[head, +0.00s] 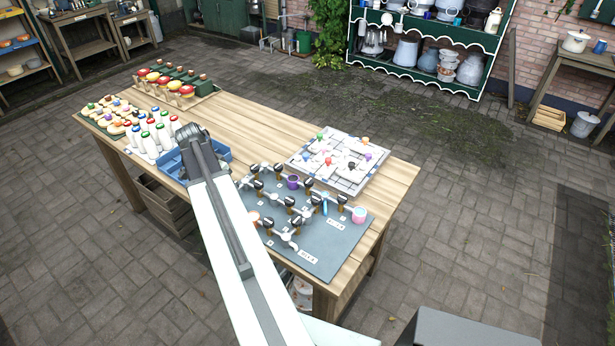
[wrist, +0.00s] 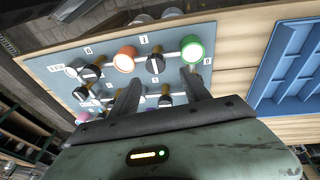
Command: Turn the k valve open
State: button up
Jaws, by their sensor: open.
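The grey valve board (head: 335,231) lies on the near right part of the wooden table and carries several black-handled valves on pale pipes. It also fills the left and middle of the wrist view (wrist: 65,58). Small white letter labels sit by the valves, too small to read surely, so I cannot tell which valve is k. In the wrist view one black-handled valve (wrist: 155,65) shows just beyond my gripper (wrist: 160,90), between its fingertips. Another valve (wrist: 88,72) is to the left. My gripper is open, with nothing visibly held. In the head view my arm hides part of the board.
An orange-rimmed cup (wrist: 124,58) and a green-rimmed cup (wrist: 194,49) stand close to the fingers. A blue tray (wrist: 285,75) lies to the right. In the head view a white tile panel (head: 337,164) and white bottles (head: 150,136) occupy the table; its far middle is clear.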

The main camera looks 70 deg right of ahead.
jog(key=s+d+r+m+g, duration=0.1)
jog(key=s+d+m, duration=0.6)
jog(key=s+d, duration=0.55)
jog(key=m+g, duration=0.1)
jog(key=m, duration=0.2)
send_near(309, 181)
jog(key=b+x, duration=0.7)
jog(key=x, duration=0.1)
jog(key=shift+d+f, duration=0.1)
jog(key=shift+f, duration=0.2)
jog(key=shift+r+n, duration=0.1)
jog(key=shift+n, duration=0.2)
